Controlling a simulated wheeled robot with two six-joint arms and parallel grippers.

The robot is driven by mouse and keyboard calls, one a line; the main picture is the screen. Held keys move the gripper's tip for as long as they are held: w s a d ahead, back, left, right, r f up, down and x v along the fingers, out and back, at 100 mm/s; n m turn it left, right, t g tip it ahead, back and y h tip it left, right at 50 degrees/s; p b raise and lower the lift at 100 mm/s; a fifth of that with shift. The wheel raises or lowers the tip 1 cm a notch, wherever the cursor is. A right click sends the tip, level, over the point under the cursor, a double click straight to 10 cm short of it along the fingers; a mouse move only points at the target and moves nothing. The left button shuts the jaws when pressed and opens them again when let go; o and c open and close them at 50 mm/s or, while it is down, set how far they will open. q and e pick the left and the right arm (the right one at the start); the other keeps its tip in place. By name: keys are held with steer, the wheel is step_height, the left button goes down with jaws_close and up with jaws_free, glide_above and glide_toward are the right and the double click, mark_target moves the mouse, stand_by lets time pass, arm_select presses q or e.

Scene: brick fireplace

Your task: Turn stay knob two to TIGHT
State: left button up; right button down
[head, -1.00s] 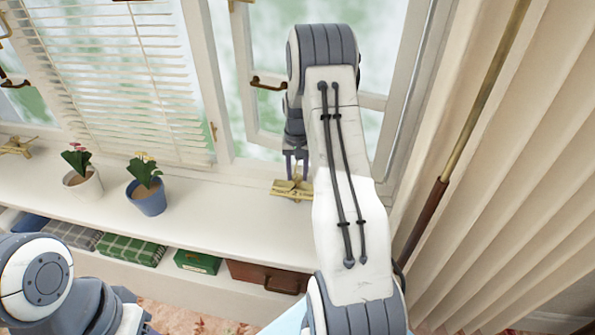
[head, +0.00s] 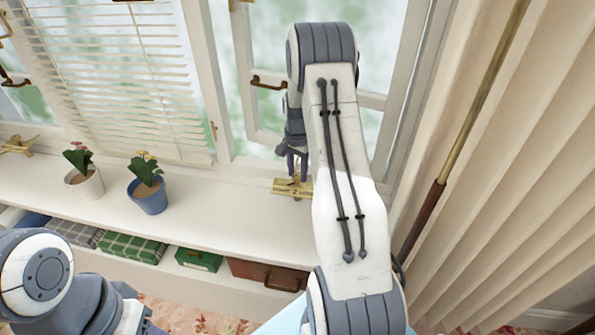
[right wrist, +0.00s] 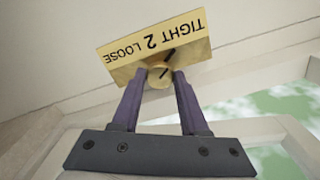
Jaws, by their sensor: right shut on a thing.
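Stay knob two (right wrist: 158,75) is a small round brass knob on a brass plate (right wrist: 120,68) lettered TIGHT 2 LOOSE. The lettering is upside down in the right wrist view. A black line shows on the knob and another black line on the plate beside it, towards the TIGHT side. My right gripper (right wrist: 160,80) is shut on the knob, one purple finger on each side. In the head view the right gripper (head: 298,178) points down at the plate (head: 291,190) on the sill. My left arm shows at the lower left; its fingers are out of view.
The white sill (head: 225,205) holds a white flower pot (head: 86,185) and a blue one (head: 149,197) left of the plate. Another brass stay (head: 17,146) is at the far left. A pleated curtain (head: 505,190) and a brass rod (head: 463,125) stand at right.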

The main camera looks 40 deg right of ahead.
mark_target(297, 175)
stand_by(0.4)
steer(key=shift+c, duration=2.1)
jaws_free()
step_height(297, 175, up, 10)
steer(key=b, duration=0.1)
steer(key=shift+r, duration=0.25)
steer(key=shift+a, duration=0.1)
